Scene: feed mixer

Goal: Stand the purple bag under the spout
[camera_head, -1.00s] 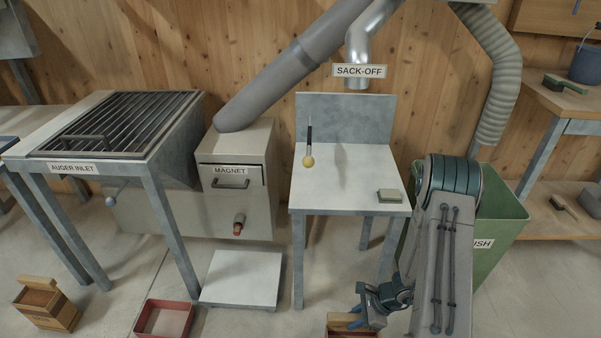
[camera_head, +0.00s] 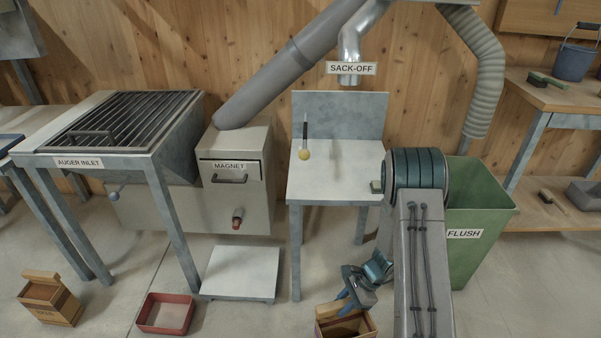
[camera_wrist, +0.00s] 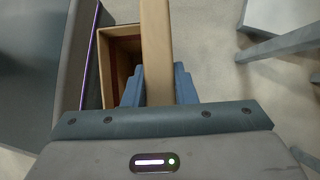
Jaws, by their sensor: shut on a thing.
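No purple bag is plainly in view. My gripper (camera_head: 352,292) is low at the front, far below that stand's top. In the wrist view my gripper (camera_wrist: 158,88) has its blue fingers on either side of a wooden bar, shut on it. The bar is the handle of an open wooden box (camera_wrist: 119,42), which also shows in the head view (camera_head: 330,329), cut off by the lower edge. I cannot tell whether the box is off the floor.
A brush (camera_head: 304,150) and a small green-topped block (camera_head: 376,186) are on the stand. A green FLUSH bin (camera_head: 480,220) is right of my arm. A red tray (camera_head: 166,314), a low platform (camera_head: 240,274) and another wooden box (camera_head: 50,300) are on the floor at left.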

